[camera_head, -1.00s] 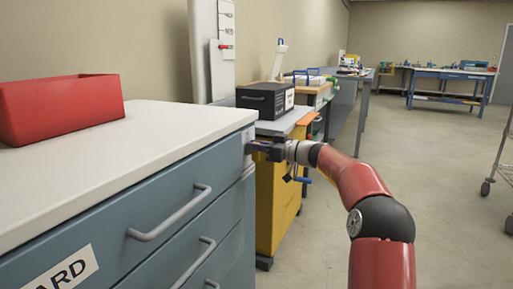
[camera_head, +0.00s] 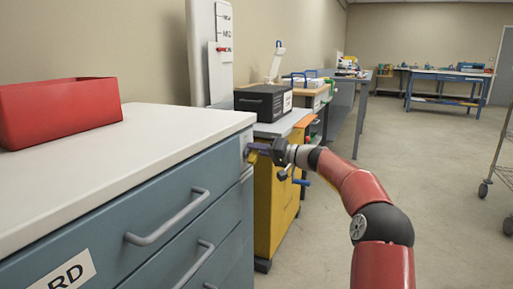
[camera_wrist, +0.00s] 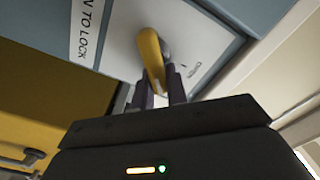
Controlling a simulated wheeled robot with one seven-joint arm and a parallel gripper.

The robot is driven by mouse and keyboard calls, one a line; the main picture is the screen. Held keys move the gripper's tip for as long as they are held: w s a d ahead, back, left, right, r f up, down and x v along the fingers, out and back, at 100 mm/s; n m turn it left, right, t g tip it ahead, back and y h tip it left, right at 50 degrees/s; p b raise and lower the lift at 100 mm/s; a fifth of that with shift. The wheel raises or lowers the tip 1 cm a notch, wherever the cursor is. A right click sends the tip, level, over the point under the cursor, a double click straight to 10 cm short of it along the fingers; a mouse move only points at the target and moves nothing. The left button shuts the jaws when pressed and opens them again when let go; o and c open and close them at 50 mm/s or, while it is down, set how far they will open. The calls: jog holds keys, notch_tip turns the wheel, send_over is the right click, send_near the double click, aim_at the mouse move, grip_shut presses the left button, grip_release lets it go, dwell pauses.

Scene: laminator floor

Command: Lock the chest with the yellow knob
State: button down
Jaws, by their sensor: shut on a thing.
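The yellow knob (camera_wrist: 151,57) is on a light lock plate (camera_wrist: 190,35) in the wrist view. Partial lettering "N TO LOCK" runs beside it, and a smaller, partly legible mark sits on its other side. My gripper (camera_wrist: 157,88) is shut on the yellow knob, with a dark finger on either side of its lower end. The blue chest (camera_head: 170,205) with a white top is at the left in the head view. My gripper (camera_head: 258,149) reaches the chest's right side there, and the knob is mostly hidden by it.
A red bin (camera_head: 60,108) sits on the chest top. A yellow cabinet (camera_head: 275,205) stands just beyond the chest, with a black box (camera_head: 264,101) above it. A wire cart (camera_head: 498,165) is at the right edge. The floor between is open.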

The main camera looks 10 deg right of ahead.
jog(key=m, duration=0.1)
jog(key=f+m+p, duration=0.1)
jog(key=m, duration=0.2)
jog(key=shift+a+f+p, duration=0.1)
jog(key=shift+f+p, duration=0.15)
jog(key=shift+p, duration=0.1)
jog(key=shift+f+m+p, duration=0.15)
jog(key=shift+m+p, duration=0.2)
jog(key=shift+m, duration=0.5)
jog(key=shift+f+m+p, duration=0.15)
jog(key=shift+m+p, duration=0.2)
jog(key=shift+m, duration=0.8)
jog(key=c, duration=1.4)
grip_release()
jog(key=shift+a+r, duration=0.1)
jog(key=shift+s+d+r, duration=0.1)
jog(key=shift+s+d, duration=0.15)
jog(key=shift+d, duration=0.3)
jog(key=v, duration=0.6)
jog(key=shift+s+d+b, duration=0.2)
jog(key=shift+s+b, duration=0.05)
jog(key=shift+b, duration=0.05)
